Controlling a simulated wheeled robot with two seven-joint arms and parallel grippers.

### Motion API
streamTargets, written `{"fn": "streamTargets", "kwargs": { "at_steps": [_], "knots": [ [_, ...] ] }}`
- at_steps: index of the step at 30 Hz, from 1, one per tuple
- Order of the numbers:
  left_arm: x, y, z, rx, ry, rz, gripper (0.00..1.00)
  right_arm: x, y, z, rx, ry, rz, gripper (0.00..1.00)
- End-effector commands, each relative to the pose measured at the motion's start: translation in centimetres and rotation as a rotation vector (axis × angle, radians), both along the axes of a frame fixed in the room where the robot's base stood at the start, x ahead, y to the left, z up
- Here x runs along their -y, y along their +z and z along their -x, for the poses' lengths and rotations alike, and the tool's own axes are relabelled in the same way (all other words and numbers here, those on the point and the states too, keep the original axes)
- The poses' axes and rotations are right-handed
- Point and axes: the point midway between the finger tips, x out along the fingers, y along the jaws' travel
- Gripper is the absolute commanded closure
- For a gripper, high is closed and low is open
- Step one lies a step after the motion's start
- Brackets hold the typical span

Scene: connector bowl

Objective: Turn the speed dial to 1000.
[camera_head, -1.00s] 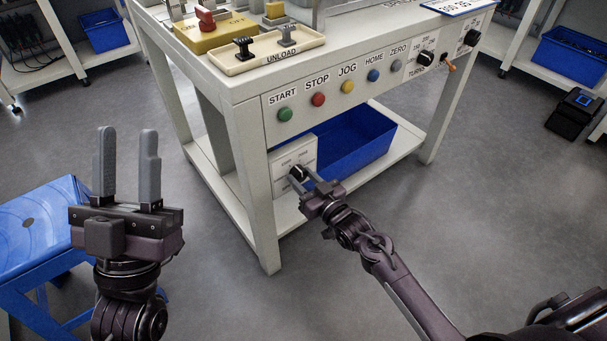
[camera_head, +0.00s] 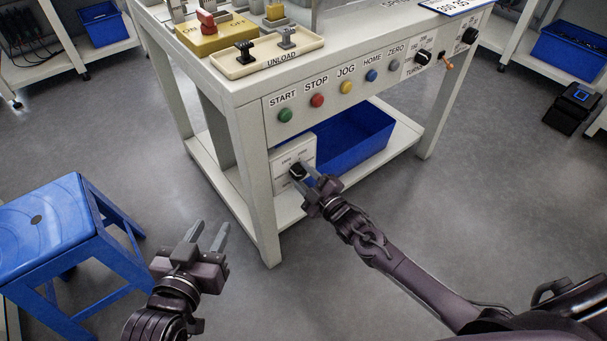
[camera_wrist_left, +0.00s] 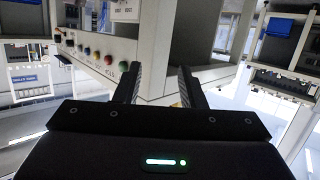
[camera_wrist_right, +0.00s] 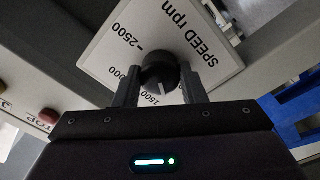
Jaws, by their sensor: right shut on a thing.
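The black speed dial (camera_head: 297,171) is on a white panel (camera_head: 295,154) low under the machine table. My right gripper (camera_head: 307,171) is at the dial. In the right wrist view the dial (camera_wrist_right: 160,70) sits between the two fingers, which are shut on it. The panel there reads "SPEED rpm", with 2500 and 1500 legible and other numbers partly hidden by the fingers. The dial's white mark points down in that view, near the 1500; the exact setting is hard to tell. My left gripper (camera_head: 208,234) is open and empty, away from the table, left of its front leg.
A blue bin (camera_head: 350,148) stands on the lower shelf beside the panel. Above are START (camera_head: 285,115), STOP (camera_head: 317,100) and other buttons, with more dials at right. A blue stool (camera_head: 45,225) stands at left. The floor in front is clear.

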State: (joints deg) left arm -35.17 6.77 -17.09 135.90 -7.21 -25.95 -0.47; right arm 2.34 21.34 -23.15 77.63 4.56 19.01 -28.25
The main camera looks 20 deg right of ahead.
Motion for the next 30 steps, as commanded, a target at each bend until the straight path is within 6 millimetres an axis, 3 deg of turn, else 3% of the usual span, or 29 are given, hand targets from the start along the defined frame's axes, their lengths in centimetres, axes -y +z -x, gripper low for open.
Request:
{"fn": "streamTargets", "kwargs": {
  "at_steps": [6, 15, 30],
  "knots": [
    [-0.2, -3.2, 1.5, -0.144, -0.010, -0.059, 0.64, 0.0, 0.1, 0.0, 0.068, 0.001, 0.189, 0.85],
    [-0.6, -6.2, 3.3, -0.286, -0.020, -0.116, 0.64, 0.0, 0.1, 0.0, 0.143, 0.002, 0.393, 0.85],
    [-0.9, -7.9, 4.6, -0.373, -0.027, -0.151, 0.64, 0.0, 0.1, 0.0, 0.189, 0.000, 0.518, 0.85]
  ]
}}
